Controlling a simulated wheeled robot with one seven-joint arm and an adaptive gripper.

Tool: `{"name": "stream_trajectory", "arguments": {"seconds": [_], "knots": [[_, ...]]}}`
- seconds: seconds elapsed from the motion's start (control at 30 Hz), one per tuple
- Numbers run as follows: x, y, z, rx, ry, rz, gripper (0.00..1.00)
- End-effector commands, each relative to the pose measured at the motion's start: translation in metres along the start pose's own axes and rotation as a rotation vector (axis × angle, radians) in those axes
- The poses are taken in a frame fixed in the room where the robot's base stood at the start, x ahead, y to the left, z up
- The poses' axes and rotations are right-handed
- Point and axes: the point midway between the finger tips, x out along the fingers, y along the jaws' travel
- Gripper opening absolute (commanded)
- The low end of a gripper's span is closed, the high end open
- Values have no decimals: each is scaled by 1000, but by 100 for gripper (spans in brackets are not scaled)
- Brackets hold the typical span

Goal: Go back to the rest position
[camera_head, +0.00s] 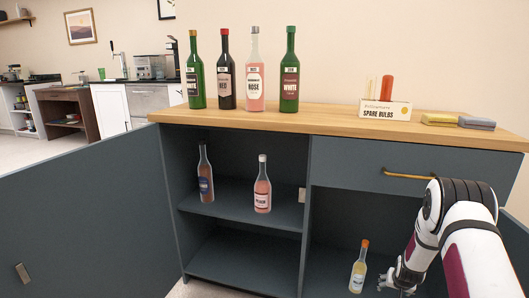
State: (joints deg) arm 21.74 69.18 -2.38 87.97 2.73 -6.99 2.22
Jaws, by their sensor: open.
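My gripper (396,284) is open at the lower right, low in front of the cabinet's right compartment. It is just right of a bottle with an orange cap and pale yellow contents (358,270), which stands upright in that compartment. A gap shows between the gripper and the bottle, with nothing seen in the jaws. My arm reaches in from the right edge and covers part of the cabinet's right side.
The blue cabinet's left door (80,215) stands open. A dark bottle (205,175) and a pink bottle (262,186) stand on its shelf. Several wine bottles, a spare bulbs box (386,109) and sponges (460,121) are on the wooden top (330,122). A drawer handle (408,176) sticks out.

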Motion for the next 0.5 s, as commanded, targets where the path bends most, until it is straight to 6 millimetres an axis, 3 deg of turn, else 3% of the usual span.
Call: {"name": "stream_trajectory", "arguments": {"seconds": [0.5], "knots": [[-42, -16, -20, -16, -24, -14, 69]]}}
